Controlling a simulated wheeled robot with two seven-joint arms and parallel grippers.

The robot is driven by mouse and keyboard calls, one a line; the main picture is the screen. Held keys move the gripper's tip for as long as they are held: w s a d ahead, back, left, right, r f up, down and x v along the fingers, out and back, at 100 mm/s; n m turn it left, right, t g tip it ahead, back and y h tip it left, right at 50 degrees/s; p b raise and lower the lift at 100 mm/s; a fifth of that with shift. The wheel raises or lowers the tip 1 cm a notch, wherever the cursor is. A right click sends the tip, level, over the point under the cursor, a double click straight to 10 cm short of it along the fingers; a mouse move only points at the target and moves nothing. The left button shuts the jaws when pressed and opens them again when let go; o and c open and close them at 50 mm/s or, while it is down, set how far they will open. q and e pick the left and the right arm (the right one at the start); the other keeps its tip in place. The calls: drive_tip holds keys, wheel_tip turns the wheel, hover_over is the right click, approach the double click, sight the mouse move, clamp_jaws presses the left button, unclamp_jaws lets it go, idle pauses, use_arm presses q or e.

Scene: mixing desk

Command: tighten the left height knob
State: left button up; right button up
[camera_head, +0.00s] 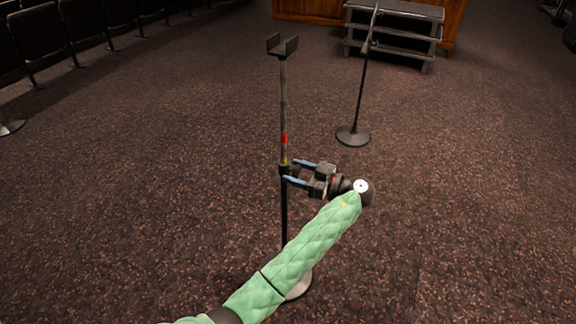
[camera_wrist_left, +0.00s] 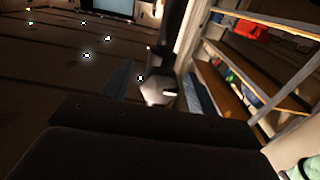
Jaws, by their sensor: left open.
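A slim upright stand has a U-shaped cradle (camera_head: 283,46) on top, a red band (camera_head: 284,139) and a yellow mark on its pole, and a round base (camera_head: 298,286) partly hidden behind my green-sleeved arm. A dark collar with the height knob (camera_head: 285,170) sits where the thin upper pole meets the black lower tube. My left gripper (camera_head: 290,171) is open, its blue fingers reaching left to the collar. In the left wrist view, the knob (camera_wrist_left: 157,92) shows as a pale faceted piece between the two fingers, near the palm side; contact cannot be told. My right gripper is not in view.
A microphone stand (camera_head: 353,135) stands farther back on the right. Behind it are grey steps (camera_head: 394,32) against a wooden front. Rows of dark seats (camera_head: 40,35) line the upper left. The carpet around the stand is clear. Shelves (camera_wrist_left: 245,75) show in the wrist view.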

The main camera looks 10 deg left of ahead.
use_arm(q)
drive_tip(key=c, duration=1)
drive_tip(key=shift+m+p, duration=0.3)
drive_tip(key=shift+m, duration=0.4)
drive_tip(key=o, duration=1)
